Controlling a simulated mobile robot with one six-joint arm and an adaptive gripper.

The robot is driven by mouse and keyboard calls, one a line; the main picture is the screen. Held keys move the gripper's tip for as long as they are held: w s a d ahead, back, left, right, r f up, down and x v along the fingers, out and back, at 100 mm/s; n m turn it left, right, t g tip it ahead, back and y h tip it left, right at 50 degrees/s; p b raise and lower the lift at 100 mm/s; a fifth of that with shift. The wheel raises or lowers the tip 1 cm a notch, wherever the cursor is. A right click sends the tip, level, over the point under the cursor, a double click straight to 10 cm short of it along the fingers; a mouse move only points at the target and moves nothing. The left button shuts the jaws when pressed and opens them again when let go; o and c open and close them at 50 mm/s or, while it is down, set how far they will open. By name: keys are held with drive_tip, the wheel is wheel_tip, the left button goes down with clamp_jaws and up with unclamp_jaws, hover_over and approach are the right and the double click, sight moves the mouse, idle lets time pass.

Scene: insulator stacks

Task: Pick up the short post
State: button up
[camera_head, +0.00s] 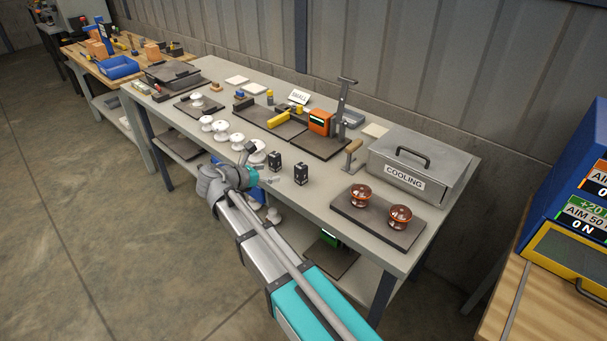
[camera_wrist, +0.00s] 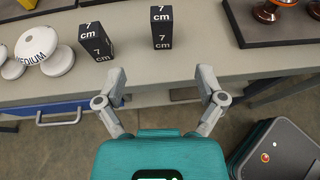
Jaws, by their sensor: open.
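Two black posts with white "7 cm" labels stand upright on the grey bench (camera_head: 320,200), the left post (camera_head: 274,162) and the right post (camera_head: 301,174). In the wrist view, the left post (camera_wrist: 97,42) and right post (camera_wrist: 161,27) look alike in size. I cannot tell from the labels which is the short one. My gripper (camera_head: 260,168) is open and empty at the bench's front edge, short of both posts. In the wrist view, my gripper's fingers (camera_wrist: 162,82) are spread wide, with the right post ahead between them and the left post ahead of the left finger.
White discs (camera_head: 237,141), one marked "MEDIUM" (camera_wrist: 45,45), stand in a row left of the posts. A dark board (camera_head: 375,223) with two brown insulators (camera_head: 400,216) and a grey "COOLING" box (camera_head: 420,165) are to the right. Bench around the right post is clear.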

sight(297, 168)
drive_tip(key=shift+w+d, duration=0.1)
drive_tip(key=shift+d, duration=0.05)
drive_tip(key=b+x, duration=0.3)
drive_tip(key=x, duration=0.4)
drive_tip(key=shift+f, duration=0.2)
drive_tip(key=shift+w+d+f, duration=0.2)
drive_tip(key=shift+w+d, duration=0.3)
drive_tip(key=shift+b+x, duration=1.15)
drive_tip(key=shift+x, duration=1.4)
clamp_jaws()
